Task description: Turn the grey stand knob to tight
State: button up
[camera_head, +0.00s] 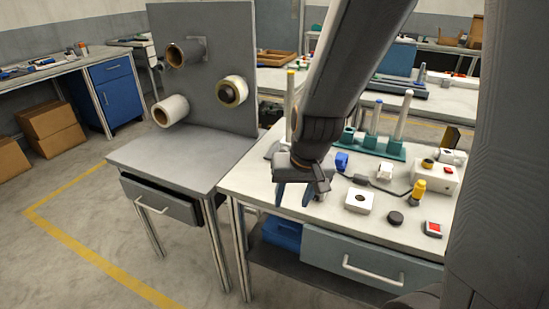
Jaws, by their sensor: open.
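My gripper (293,195) points down over the left end of the white worktable (255,188), with its two blue-grey fingers apart and nothing seen between them. Just behind it stands a pale upright post (291,98) with a yellow top. A grey piece (273,149) shows at the post's foot and looks like part of a grey stand. My gripper and wrist cover much of this spot. I cannot make out the grey stand's knob or its setting. I cannot tell whether the fingers touch anything.
Right of my gripper are a blue item (342,161), a white block (359,201), a black disc (396,217), a red-topped box (432,229) and a yellow-topped piece (418,188). A green rack (375,144) with posts stands behind. Left, an upright grey panel (213,60) holds several rolls.

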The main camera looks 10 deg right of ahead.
jog(key=w+a+m+t, duration=0.1)
jog(key=w, duration=0.3)
jog(key=w+a+f+m+t+h, duration=0.1)
jog(key=w+t, duration=0.1)
jog(key=w, duration=0.3)
jog(key=w+a+f+m+t, duration=0.1)
jog(key=w, duration=0.4)
jog(key=shift+a+t+p, duration=0.35)
jog(key=shift+t, duration=0.05)
jog(key=w+m+t+h, duration=0.1)
jog(key=w+d+m+t+h, duration=0.1)
jog(key=w+h, duration=0.1)
jog(key=w+m+h, duration=0.1)
jog(key=w, duration=0.1)
jog(key=shift+w+d+t, duration=0.1)
jog(key=shift+d+t, duration=0.25)
jog(key=shift+t, duration=0.05)
jog(key=h, duration=0.1)
jog(key=d+m+h, duration=0.1)
jog(key=shift+w+d+r+t+h+p, duration=0.2)
jog(key=shift+t+h+p, duration=0.1)
jog(key=shift+h+p, duration=0.1)
jog(key=shift+w+d, duration=0.2)
jog(key=shift+p+x, duration=0.55)
jog(key=shift+x, duration=3.05)
